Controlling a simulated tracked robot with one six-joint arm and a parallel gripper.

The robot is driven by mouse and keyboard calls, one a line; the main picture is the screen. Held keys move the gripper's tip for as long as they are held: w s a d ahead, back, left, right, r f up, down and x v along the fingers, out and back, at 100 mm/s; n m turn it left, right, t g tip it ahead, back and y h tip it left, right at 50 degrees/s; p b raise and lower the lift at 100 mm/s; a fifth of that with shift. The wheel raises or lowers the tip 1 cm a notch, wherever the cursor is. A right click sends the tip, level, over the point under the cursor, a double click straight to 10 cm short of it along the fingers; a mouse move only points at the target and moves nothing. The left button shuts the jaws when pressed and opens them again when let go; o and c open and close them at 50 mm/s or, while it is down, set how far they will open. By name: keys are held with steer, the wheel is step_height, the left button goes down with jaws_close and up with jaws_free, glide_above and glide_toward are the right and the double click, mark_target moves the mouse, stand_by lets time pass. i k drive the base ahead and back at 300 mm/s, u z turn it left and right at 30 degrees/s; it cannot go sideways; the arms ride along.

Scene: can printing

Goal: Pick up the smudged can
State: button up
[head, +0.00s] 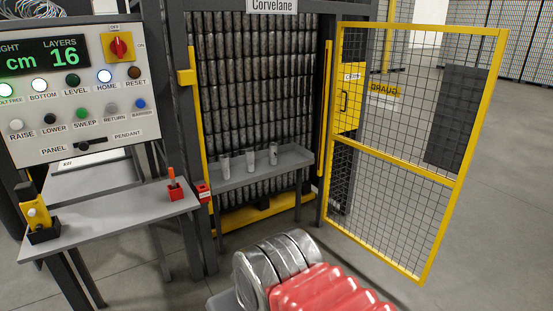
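Three small cans stand upright and apart on a narrow grey shelf (231,175) in front of the tall can stack. They are a left can (224,165), a middle can (250,160) and a right can (273,154). The right can looks somewhat darker than the others. The cans are too small here to tell which one is smudged. My gripper is not in view.
An open yellow mesh gate (456,182) stands right of the shelf. At left are a control panel (78,95) reading 16 layers and a grey bench (120,222) with a yellow handset (35,214) and a red-handled item (174,189). Floor is clear at right.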

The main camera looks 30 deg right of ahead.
mark_target(272, 146)
steer(key=z, duration=0.45)
steer(key=i, duration=0.7)
steer(key=z, duration=0.8)
steer(key=i, duration=1.8)
steer(key=u, duration=0.95)
steer(key=i, duration=1.05)
steer(key=u, duration=0.25)
